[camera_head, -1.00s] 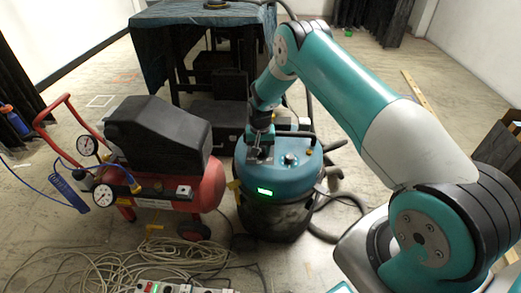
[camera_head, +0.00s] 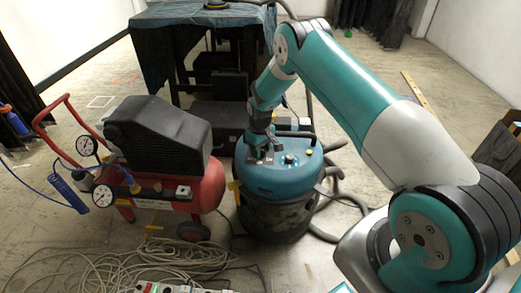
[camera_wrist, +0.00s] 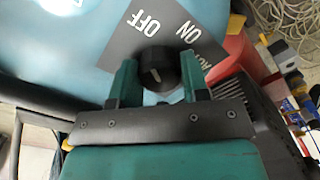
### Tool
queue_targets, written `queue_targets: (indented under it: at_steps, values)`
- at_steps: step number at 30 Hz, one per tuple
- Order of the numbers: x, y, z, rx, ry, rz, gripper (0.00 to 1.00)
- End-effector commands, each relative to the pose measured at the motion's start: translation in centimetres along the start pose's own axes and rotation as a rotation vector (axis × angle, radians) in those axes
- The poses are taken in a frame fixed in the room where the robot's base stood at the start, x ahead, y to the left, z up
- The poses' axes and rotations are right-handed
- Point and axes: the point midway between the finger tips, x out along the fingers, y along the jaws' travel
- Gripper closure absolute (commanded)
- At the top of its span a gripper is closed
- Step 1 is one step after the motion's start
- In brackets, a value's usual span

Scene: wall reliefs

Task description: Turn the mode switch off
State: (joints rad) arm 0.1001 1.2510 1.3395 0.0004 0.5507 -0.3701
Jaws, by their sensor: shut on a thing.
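The mode switch is a round black knob (camera_wrist: 158,68) on a dark plate (camera_wrist: 120,48) marked OFF, ON and a partly hidden AUTO. My gripper (camera_wrist: 159,76) has a green finger on each side of the knob and is shut on it. A short white mark shows on the knob's face; its exact direction is hard to tell. In the head view, my gripper (camera_head: 261,152) is on top of the blue-lidded vacuum (camera_head: 283,183), at the left of its lid, and mostly hides the knob. The vacuum's front display is dark.
A red compressor (camera_head: 208,189) with a black cover and gauges stands close at the left. Loose cables (camera_head: 165,258) and a power strip (camera_head: 178,288) lie on the floor in front. A cloth-covered table (camera_head: 165,42) stands behind. A hose curls at the vacuum's right.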

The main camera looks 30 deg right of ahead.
Motion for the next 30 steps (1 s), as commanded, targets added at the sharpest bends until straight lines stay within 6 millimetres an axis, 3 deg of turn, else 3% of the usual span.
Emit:
queue_targets:
  at_steps: [18,19,22,30]
  values:
    - [0.00,0.01,0.06,-0.044,-0.002,0.000,0.82]
    - [0.00,0.01,0.06,-0.044,-0.002,0.000,0.53]
    - [0.00,0.01,0.05,-0.044,-0.002,0.000,0.32]
    - [-0.07,0.01,0.01,-0.043,0.000,0.000,0.32]
